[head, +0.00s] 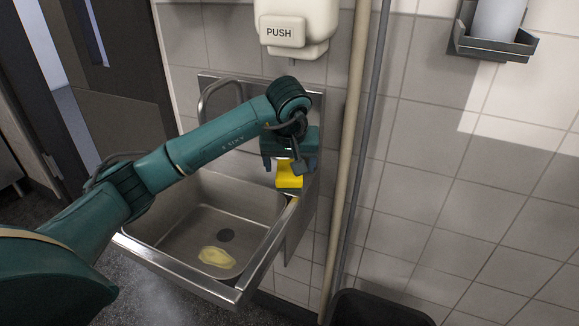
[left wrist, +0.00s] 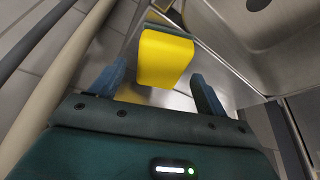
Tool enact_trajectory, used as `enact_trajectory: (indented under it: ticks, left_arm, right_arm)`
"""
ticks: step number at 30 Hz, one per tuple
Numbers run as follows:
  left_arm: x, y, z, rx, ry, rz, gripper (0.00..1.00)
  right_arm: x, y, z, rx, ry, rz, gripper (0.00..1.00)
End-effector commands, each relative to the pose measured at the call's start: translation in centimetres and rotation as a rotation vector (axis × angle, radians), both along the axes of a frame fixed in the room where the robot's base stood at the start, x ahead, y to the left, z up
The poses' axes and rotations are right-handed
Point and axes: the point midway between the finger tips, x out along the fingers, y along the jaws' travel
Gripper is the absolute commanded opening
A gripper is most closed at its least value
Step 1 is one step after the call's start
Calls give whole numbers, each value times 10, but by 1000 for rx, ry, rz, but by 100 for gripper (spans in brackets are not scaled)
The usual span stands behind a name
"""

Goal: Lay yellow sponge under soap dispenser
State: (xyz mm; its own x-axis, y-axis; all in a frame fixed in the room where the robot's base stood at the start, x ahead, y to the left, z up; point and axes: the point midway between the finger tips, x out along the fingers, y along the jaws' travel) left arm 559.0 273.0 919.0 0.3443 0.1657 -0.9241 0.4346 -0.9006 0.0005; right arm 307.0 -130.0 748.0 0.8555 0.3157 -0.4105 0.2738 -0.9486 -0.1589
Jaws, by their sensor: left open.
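The yellow sponge (head: 289,177) is at the sink's right-hand edge, below the soap dispenser (head: 295,25), a white wall unit marked PUSH. My left gripper (head: 283,166) is at the sponge and hides part of it. In the left wrist view the yellow sponge (left wrist: 165,60) lies between and slightly beyond the open fingers of my left gripper (left wrist: 158,70). Gaps show on both sides, so the fingers look apart from it. Whether the sponge rests fully on the metal ledge (left wrist: 178,99) is hard to tell. My right gripper is not in view.
The metal sink (head: 190,222) holds a pale yellow item (head: 216,257) near its drain. A faucet (head: 215,92) rises at the back left. A beige pipe (head: 347,150) runs down the tiled wall to the right. A dark bin (head: 380,308) stands at the bottom.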

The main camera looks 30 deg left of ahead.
Motion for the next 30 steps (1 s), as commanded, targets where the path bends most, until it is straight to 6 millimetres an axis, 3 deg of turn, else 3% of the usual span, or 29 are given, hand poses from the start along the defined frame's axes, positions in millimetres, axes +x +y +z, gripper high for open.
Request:
enact_trajectory:
  ticks: [6, 12, 18, 30]
  left_arm:
    - [-16, -8, 47, 3, -6, -2, 76]
    - [-29, -14, 80, 1, -4, 0, 76]
    - [-35, -17, 94, 2, 0, -1, 76]
    - [-36, -17, 95, 1, 0, 0, 76]
  right_arm:
    - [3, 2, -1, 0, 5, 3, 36]
    - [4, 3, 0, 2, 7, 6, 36]
    - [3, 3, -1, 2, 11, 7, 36]
    - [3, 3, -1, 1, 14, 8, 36]
